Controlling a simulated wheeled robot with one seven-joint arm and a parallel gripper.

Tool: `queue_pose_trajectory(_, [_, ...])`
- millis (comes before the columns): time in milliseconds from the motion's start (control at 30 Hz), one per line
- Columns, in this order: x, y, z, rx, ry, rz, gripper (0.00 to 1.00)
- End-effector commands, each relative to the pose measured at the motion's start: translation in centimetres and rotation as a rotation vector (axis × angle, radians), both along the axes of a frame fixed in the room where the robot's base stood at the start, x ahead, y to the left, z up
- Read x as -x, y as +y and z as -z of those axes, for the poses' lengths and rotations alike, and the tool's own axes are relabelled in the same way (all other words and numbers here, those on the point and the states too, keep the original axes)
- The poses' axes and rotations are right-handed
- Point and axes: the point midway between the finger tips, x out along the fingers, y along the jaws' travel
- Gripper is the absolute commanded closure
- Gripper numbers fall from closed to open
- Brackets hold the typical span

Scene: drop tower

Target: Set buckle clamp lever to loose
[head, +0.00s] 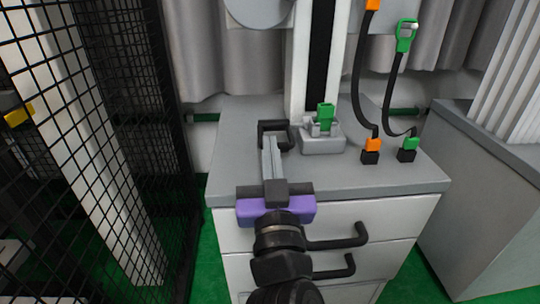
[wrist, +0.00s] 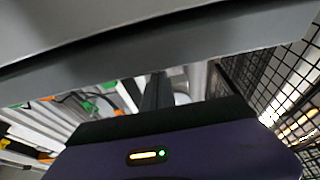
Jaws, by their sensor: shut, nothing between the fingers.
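A small grey block with a green upright piece (head: 325,118) sits on the grey cabinet top at the foot of the white column; it may be the buckle clamp, but I cannot tell for sure. A black U-shaped piece (head: 262,128) is just left of it, at the ends of my fingers; I cannot tell whether it is a lever. My gripper (head: 270,142) is shut and empty, reaching over the cabinet top, left of the grey block. In the wrist view the dark fingers (wrist: 155,92) run close together below a large grey surface. No lever can be made out there.
Orange (head: 373,146) and green (head: 408,145) plugs with black cables stand right of the block. The cabinet (head: 410,183) has black drawer handles (head: 340,238). A black mesh fence (head: 125,90) rises at left. Another grey cabinet (head: 475,190) is at right.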

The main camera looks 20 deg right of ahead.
Motion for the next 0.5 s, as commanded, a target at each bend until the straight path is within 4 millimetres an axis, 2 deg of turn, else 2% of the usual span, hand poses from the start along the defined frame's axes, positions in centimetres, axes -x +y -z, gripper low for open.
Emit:
queue_pose_trajectory(33, [-0.10,-0.03,0.75,-0.002,0.011,0.002,1.00])
queue_pose_trajectory(500, [-0.23,-0.05,1.46,-0.003,0.024,0.002,1.00])
